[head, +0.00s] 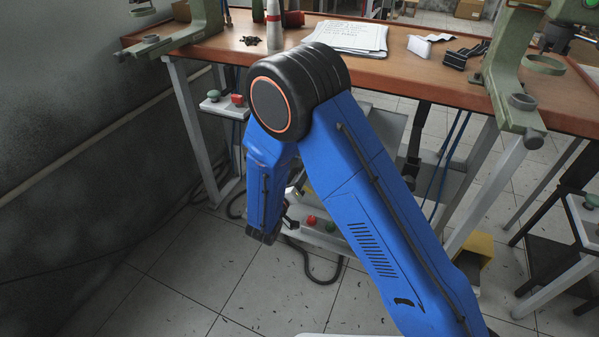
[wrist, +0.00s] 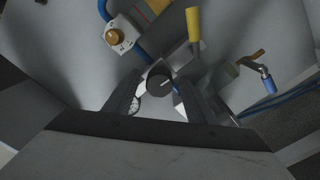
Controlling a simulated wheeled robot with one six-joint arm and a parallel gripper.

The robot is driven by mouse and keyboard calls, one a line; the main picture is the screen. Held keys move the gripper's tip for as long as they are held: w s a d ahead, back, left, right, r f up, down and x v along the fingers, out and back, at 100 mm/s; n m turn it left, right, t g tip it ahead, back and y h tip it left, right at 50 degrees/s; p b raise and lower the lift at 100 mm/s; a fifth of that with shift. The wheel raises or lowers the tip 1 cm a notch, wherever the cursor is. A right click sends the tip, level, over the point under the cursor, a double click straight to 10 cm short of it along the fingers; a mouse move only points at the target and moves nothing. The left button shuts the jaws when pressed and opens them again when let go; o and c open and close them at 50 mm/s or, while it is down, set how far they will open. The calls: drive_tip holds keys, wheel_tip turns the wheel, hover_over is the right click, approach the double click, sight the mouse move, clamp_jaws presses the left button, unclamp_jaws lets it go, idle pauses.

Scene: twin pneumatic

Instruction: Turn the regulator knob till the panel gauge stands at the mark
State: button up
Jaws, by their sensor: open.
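In the wrist view a round black knob (wrist: 160,76) with a pale line on its face sits between the fingers of my gripper (wrist: 157,82). The gripper is open, one finger on each side of the knob; I cannot tell whether either finger touches it. A small white dial gauge (wrist: 136,106) shows next to the left finger, which partly hides it. Its needle and mark are too small to read. In the head view my blue arm bends down below the workbench and hides the knob, the gauge and most of the gripper.
An orange knob on a pale block (wrist: 113,37), a yellow handle (wrist: 193,24) and a blue-tipped lever (wrist: 268,84) surround the black knob. In the head view a workbench (head: 430,82) with papers (head: 345,37) stands above. Red and green buttons (head: 312,219) and loose hoses are below.

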drive_tip(key=v, duration=1.6)
drive_tip(key=shift+s, duration=0.35)
drive_tip(key=shift+a, duration=0.1)
idle(0.7)
